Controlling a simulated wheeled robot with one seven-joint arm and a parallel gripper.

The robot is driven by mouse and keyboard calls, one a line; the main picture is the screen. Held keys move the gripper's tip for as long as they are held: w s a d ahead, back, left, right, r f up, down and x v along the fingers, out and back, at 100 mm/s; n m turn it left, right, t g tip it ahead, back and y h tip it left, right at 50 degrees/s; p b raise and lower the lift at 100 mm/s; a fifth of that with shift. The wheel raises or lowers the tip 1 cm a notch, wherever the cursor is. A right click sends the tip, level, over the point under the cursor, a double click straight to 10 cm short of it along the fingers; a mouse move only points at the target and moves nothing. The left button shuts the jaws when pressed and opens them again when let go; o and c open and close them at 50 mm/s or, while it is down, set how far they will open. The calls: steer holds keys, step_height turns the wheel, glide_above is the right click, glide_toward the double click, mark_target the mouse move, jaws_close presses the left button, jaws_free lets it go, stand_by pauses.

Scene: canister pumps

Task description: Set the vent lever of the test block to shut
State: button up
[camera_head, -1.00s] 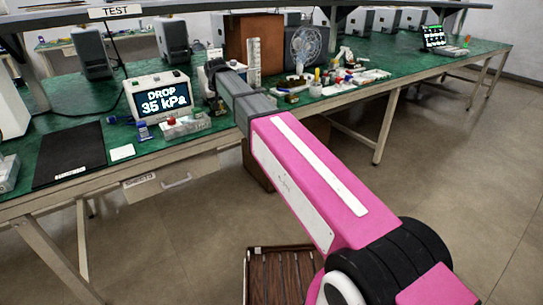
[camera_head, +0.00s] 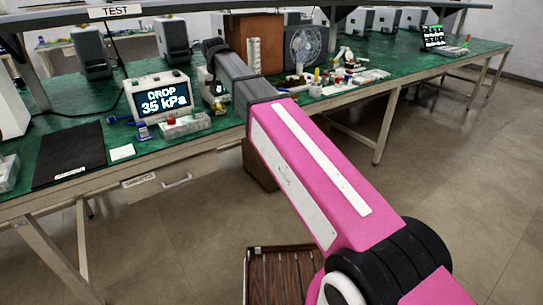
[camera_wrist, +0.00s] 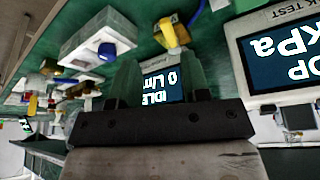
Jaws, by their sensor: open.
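My gripper (camera_wrist: 160,62) is open in the wrist view, its two greenish fingers apart with nothing held between them. Beyond the gap is a small screen (camera_wrist: 162,84) reading "IDLE". A yellow lever-like part (camera_wrist: 172,32) stands just past the fingertips, apart from them; I cannot tell for sure whether it is the vent lever. In the head view a small yellow part (camera_head: 219,100) shows below the small screen (camera_head: 218,88). The leak test display (camera_head: 157,97) reads "DROP 35 kPa"; it also shows in the wrist view (camera_wrist: 285,55). My fingers are not clear in the head view.
A white box with a blue knob (camera_wrist: 107,50) is at upper left in the wrist view. A black mat (camera_head: 70,155) lies left.

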steer(key=s+d+f+g, duration=0.1)
steer(key=s+d+f, duration=0.3)
steer(key=d+f, duration=0.2)
steer(key=s+d+f, duration=0.5)
steer(key=d+f, duration=0.2)
steer(key=f, duration=0.2)
steer(key=s+d+f+m+g+h, duration=0.1)
steer(key=s+d+f, duration=0.3)
steer(key=d+f, duration=0.2)
steer(key=shift+s+d+f+g, duration=0.15)
steer(key=shift+d+f+g, duration=0.15)
steer(key=shift+f, duration=0.65)
